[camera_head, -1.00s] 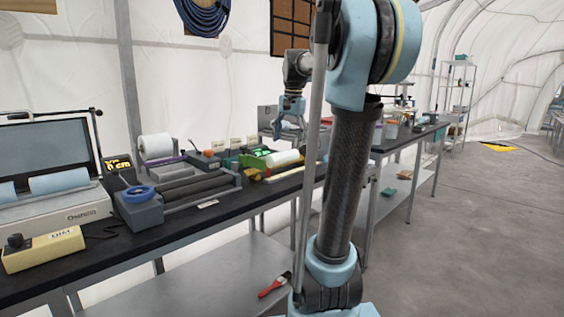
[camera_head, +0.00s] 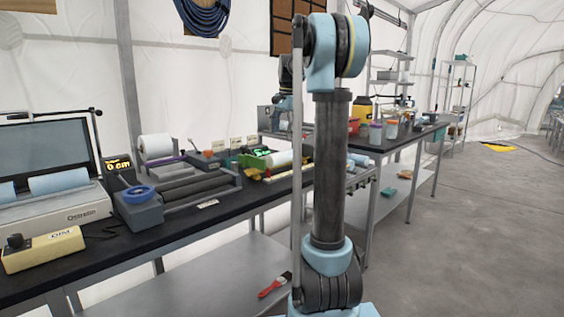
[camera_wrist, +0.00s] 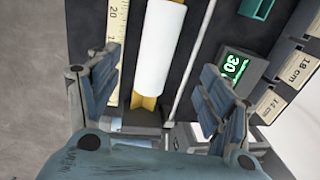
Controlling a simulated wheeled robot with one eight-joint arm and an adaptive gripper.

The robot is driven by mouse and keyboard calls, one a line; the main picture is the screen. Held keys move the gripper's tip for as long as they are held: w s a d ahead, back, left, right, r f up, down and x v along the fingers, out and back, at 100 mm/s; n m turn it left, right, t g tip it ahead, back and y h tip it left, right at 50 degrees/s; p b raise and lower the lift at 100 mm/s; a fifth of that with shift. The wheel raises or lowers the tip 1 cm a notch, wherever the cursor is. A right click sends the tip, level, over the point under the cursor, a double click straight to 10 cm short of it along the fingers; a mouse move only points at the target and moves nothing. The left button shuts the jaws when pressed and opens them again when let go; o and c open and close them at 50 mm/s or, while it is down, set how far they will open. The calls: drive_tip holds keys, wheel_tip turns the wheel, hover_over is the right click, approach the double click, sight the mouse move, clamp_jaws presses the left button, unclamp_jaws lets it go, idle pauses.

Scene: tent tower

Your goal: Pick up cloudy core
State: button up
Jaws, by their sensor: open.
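A white cylinder (camera_wrist: 160,45) lies between my open fingers in the wrist view, on a yellow cradle (camera_wrist: 146,101); it looks like the cloudy core, though no label on it shows. It also shows on the bench in the head view (camera_head: 281,158). My gripper (camera_wrist: 158,62) is open and empty, with one finger on each side of the cylinder's line. How far above it the fingers are I cannot tell. In the head view my gripper is mostly hidden behind my arm.
A ruler (camera_wrist: 116,40) runs left of the cylinder. A green-lit display (camera_wrist: 234,66) reading 30 and length-marked labels (camera_wrist: 293,68) stand to the right. On the black bench (camera_head: 225,208), a roller device (camera_head: 190,188) stands left of the cylinder. Light blue cylinders (camera_head: 360,160) lie right of my arm.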

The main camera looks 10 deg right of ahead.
sight(282, 155)
drive_tip(key=f, duration=0.6)
drive_tip(key=shift+w+a, duration=0.25)
drive_tip(key=shift+w, duration=0.05)
drive_tip(key=shift+w+f, duration=0.15)
drive_tip(key=shift+f, duration=1.2)
drive_tip(key=shift+w+f, duration=0.15)
drive_tip(key=shift+f, duration=1.15)
drive_tip(key=shift+c, duration=0.6)
drive_tip(key=c, duration=1.4)
